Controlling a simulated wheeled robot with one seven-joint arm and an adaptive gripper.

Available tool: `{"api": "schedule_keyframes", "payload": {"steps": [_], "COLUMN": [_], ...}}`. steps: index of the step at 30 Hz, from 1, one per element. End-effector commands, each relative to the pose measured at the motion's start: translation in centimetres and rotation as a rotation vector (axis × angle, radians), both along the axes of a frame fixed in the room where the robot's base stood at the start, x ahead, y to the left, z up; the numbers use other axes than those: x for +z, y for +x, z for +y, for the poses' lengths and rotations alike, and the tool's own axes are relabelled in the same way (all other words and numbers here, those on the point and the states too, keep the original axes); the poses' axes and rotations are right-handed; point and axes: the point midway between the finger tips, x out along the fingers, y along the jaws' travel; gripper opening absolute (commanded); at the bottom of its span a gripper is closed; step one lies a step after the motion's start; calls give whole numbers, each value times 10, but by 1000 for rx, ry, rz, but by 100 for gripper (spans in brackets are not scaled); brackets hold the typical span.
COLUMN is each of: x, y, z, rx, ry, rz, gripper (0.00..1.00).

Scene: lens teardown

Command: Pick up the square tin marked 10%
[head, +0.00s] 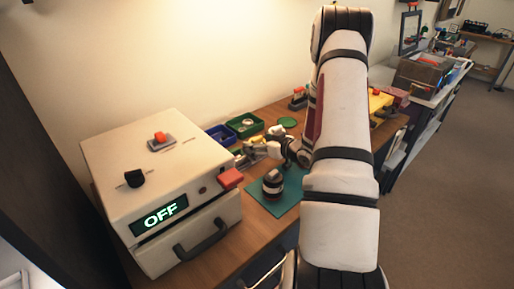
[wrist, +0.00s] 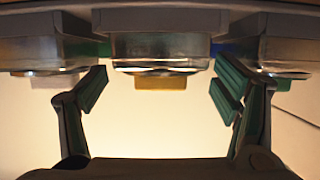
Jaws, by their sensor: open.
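In the wrist view three metal tins hang in a row along the top edge, so the picture looks upside down. The middle tin (wrist: 160,48) has a tan knob-like piece on it; a left tin (wrist: 40,55) and a right tin (wrist: 290,50) flank it. No 10% mark is legible on any of them. My gripper (wrist: 161,80) is open, with its two green-padded fingers spread to either side of the middle tin's near end and nothing held. In the head view my gripper (head: 248,153) is small and low over the bench, and the tins there cannot be told apart.
A white oven-like box (head: 160,180) reading OFF stands left of my gripper. Blue (head: 221,135) and green (head: 245,125) trays lie behind it. A dark ringed cylinder (head: 272,184) stands on a teal mat (head: 288,200) in front. A red block (head: 230,179) sits at the box's edge.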

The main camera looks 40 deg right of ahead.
Motion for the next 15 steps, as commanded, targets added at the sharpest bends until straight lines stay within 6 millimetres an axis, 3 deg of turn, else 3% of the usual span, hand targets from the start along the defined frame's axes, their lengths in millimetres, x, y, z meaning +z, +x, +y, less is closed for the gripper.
{"api": "schedule_keyframes", "payload": {"steps": [4,12,15], "x": [-5,-5,-5], "y": [14,16,16], "z": [0,0,0], "rx": [2,1,1], "ry": [0,0,0], "rz": [-1,0,0], "gripper": [82,82,59]}}
